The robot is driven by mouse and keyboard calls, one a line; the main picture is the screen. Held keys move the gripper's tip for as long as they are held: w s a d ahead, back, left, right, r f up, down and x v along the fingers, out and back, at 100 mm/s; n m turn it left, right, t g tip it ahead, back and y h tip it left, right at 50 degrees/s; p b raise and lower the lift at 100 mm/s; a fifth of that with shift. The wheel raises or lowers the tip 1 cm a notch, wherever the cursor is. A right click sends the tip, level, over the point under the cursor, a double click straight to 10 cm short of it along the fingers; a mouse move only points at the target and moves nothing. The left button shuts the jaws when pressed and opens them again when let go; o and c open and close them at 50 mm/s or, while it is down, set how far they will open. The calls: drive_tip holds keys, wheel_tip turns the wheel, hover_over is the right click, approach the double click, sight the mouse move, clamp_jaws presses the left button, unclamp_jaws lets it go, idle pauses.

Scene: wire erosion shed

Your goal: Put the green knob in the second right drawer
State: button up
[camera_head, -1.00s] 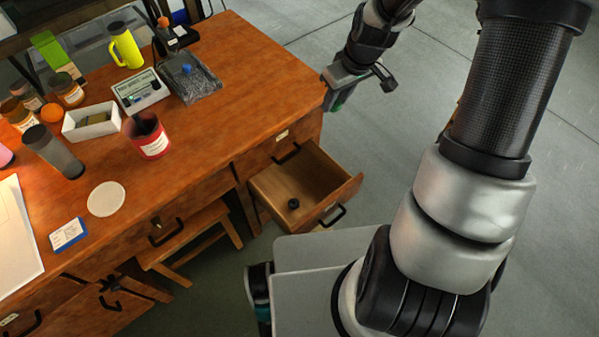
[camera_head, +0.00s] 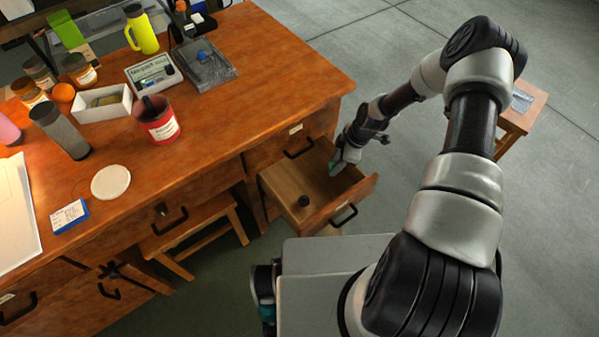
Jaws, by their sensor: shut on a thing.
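The second right drawer (camera_head: 283,190) of the wooden desk is pulled out, below a closed top drawer with a black handle. My gripper (camera_head: 339,167) is over the open drawer, near its far right side. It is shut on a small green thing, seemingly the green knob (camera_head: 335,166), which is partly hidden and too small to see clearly. I cannot tell whether the knob touches the drawer. A small dark round object (camera_head: 303,200) lies on the drawer floor, apart from my gripper.
The desk top (camera_head: 230,110) holds a red pot (camera_head: 160,128), a white box (camera_head: 103,112), a yellow flask (camera_head: 143,32) and several jars. A stool (camera_head: 187,226) stands under the desk. A small wooden table (camera_head: 527,112) is at the right.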

sight(329, 185)
wheel_tip(329, 185, down, 10)
drive_tip(key=shift+f+b, duration=0.15)
drive_tip(key=shift+b, duration=0.65)
drive_tip(key=shift+f+b, duration=0.25)
drive_tip(key=shift+b, duration=0.05)
drive_tip(key=o, duration=1)
drive_tip(key=shift+r, duration=0.1)
